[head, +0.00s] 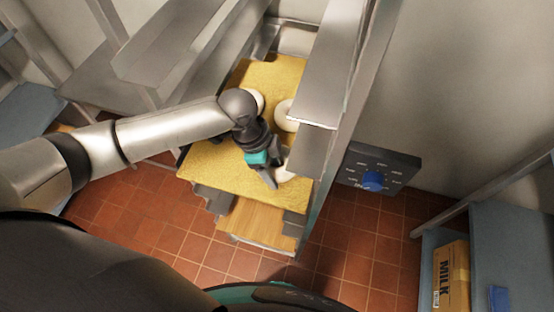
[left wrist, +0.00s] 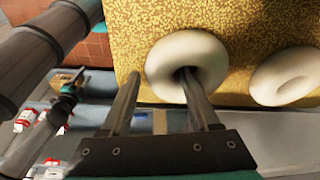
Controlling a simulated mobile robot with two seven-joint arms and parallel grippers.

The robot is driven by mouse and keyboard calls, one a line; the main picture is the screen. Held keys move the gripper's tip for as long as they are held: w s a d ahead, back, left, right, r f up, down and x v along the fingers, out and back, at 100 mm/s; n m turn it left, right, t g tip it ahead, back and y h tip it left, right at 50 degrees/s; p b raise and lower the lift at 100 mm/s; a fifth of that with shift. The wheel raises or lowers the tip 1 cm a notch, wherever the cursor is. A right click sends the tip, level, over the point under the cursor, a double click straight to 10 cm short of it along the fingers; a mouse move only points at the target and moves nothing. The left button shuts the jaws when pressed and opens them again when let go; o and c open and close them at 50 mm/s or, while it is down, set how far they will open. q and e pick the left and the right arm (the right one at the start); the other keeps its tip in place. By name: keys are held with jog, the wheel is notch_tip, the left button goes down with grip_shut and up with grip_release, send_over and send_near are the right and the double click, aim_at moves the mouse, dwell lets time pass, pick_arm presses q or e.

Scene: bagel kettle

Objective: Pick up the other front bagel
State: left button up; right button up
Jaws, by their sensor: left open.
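Pale bagels lie on the yellow, grainy-topped board (head: 228,160). The front bagel (head: 286,174) in the head view is partly covered by my left gripper (head: 276,178). In the left wrist view this bagel (left wrist: 165,50) is right at the fingertips. My left gripper (left wrist: 160,76) is open, with one finger at the bagel's hole and the other by its outer edge. Another bagel (left wrist: 286,76) lies to the right. In the head view, two more bagels (head: 285,114) (head: 259,99) lie farther back. My right gripper (left wrist: 68,88) appears small at the left of the wrist view; its jaws are unclear.
A metal upright and shelf panels (head: 322,70) stand close to the right of the board. A wooden board (head: 258,222) sits below it. A milk carton (head: 451,275) stands on a blue shelf.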

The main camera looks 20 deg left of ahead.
pick_arm(q)
jog(key=shift+d+f, duration=0.1)
jog(key=shift+f, duration=0.2)
grip_shut()
dwell(0.4)
